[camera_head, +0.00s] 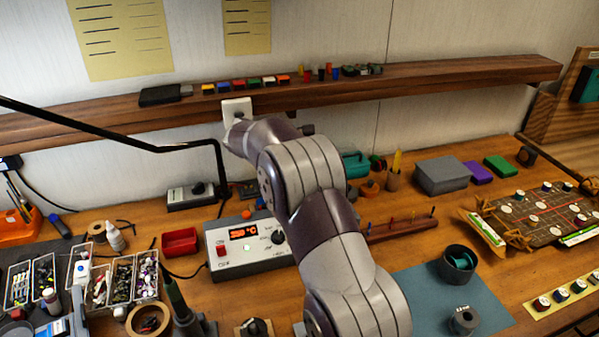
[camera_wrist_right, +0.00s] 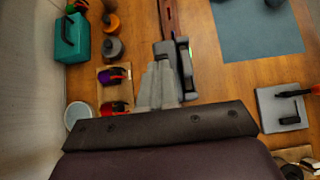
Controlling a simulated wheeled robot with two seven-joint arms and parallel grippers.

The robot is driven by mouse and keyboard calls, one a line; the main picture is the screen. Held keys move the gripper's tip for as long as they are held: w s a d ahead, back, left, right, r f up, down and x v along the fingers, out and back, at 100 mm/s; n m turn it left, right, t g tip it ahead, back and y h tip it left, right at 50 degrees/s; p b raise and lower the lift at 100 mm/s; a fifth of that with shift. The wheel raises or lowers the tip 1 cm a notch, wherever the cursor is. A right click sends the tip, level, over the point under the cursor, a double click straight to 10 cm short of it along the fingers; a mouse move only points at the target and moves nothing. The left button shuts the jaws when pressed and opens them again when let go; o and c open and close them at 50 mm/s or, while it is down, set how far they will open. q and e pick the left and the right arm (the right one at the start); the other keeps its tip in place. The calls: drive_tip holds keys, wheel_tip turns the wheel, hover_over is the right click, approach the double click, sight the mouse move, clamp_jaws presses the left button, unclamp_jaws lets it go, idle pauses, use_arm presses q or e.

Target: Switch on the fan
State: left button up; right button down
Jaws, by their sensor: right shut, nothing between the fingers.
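No fan can be made out in either view. My right arm rises through the middle of the head view and bends just below this plate. The arm hides my right gripper there. In the right wrist view my right gripper (camera_wrist_right: 172,48) is shut and empty, above the bench near the end of a brown rack (camera_wrist_right: 169,15). A small green light shows beside its fingers. My left gripper is not in view.
A control box with a red display (camera_head: 247,243) stands left of my arm. A teal case (camera_head: 355,164) and grey box (camera_head: 442,175) stand behind it. The wooden shelf (camera_head: 430,80) runs along the wall. A blue mat (camera_head: 417,290) lies to the right.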

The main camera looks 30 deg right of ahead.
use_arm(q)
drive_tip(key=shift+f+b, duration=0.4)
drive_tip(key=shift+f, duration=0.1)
use_arm(e)
drive_tip(key=v, duration=0.9)
drive_tip(key=shift+a+r, duration=0.2)
drive_tip(key=shift+a, duration=0.05)
